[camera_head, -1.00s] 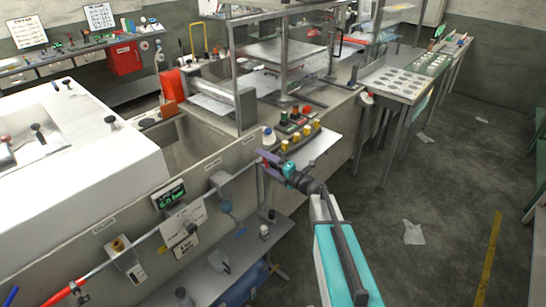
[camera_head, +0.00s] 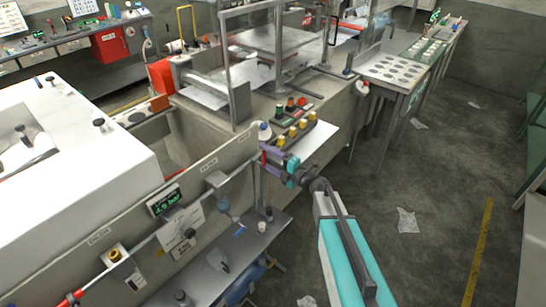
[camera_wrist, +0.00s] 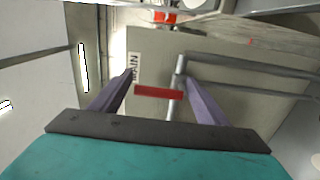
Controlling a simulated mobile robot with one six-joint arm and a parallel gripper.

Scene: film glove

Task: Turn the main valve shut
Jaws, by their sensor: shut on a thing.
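The main valve's red handle (camera_wrist: 158,92) lies crosswise between the two purple fingers of my gripper (camera_wrist: 155,78) in the wrist view. It sits on a grey pipe (camera_wrist: 173,108), beside a partly hidden wall label (camera_wrist: 133,67). My gripper is shut on the handle. In the head view my gripper (camera_head: 274,158) is at the right end of the pipe along the bench's front wall, and a bit of red handle (camera_head: 263,157) shows there. The fingers hide most of the valve.
A green-lit pressure display (camera_head: 164,199) and a control card (camera_head: 181,229) are on the bench wall. A button panel (camera_head: 291,125) stands just above my gripper. A lower shelf (camera_head: 225,265) is below the pipe. The floor to the right is mostly clear, with scattered paper (camera_head: 407,220).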

